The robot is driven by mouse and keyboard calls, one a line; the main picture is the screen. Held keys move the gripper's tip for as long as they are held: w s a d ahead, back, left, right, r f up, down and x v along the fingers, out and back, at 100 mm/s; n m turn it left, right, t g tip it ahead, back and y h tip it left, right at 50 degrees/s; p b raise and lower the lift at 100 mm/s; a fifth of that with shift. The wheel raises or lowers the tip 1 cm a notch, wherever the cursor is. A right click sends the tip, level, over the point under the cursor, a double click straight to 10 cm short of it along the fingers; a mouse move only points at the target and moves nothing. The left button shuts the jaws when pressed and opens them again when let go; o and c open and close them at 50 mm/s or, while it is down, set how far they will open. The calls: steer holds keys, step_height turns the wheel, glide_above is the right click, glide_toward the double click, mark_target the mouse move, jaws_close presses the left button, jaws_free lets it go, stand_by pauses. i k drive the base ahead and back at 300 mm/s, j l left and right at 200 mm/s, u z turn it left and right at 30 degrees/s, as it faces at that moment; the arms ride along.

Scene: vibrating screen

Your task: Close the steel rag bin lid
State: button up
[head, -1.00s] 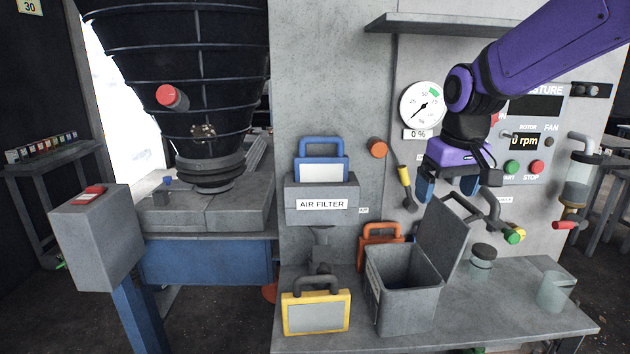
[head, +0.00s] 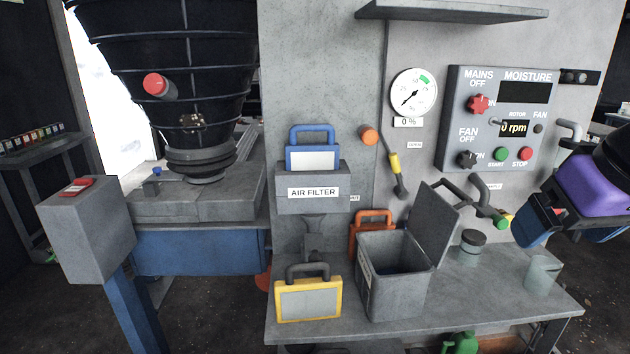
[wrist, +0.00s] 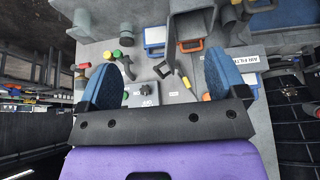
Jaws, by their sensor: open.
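The grey steel rag bin (head: 393,290) stands on the bench in the head view.
A dark-lidded jar (head: 471,247) and a grey cup (head: 542,275) stand on the bench (head: 490,300) right of the bin. A yellow-framed filter (head: 308,299) is left of it, an orange-handled one (head: 371,221) behind. Pipes with a green-and-yellow valve (head: 502,218) project from the panel.

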mark_target(432, 222)
steer(key=k+l+u, duration=0.15)
steer(key=l, duration=0.25)
steer(key=l+u, duration=0.15)
steer(key=l, duration=0.25)
steer(key=k+l+u, duration=0.1)
steer(key=l, duration=0.3)
steer(key=k+l+u, duration=0.15)
steer(key=l, duration=0.2)
steer(key=k+l+u, duration=0.15)
steer(key=l, duration=0.2)
steer(key=k+l+u, duration=0.15)
steer(key=k+l, duration=0.25)
steer(key=k+l+u, duration=0.15)
steer(key=k+l, duration=0.15)
steer(key=k, duration=0.7)
steer(key=i+l+u, duration=0.75)
steer(key=l, duration=0.15)
steer(key=k, duration=0.1)
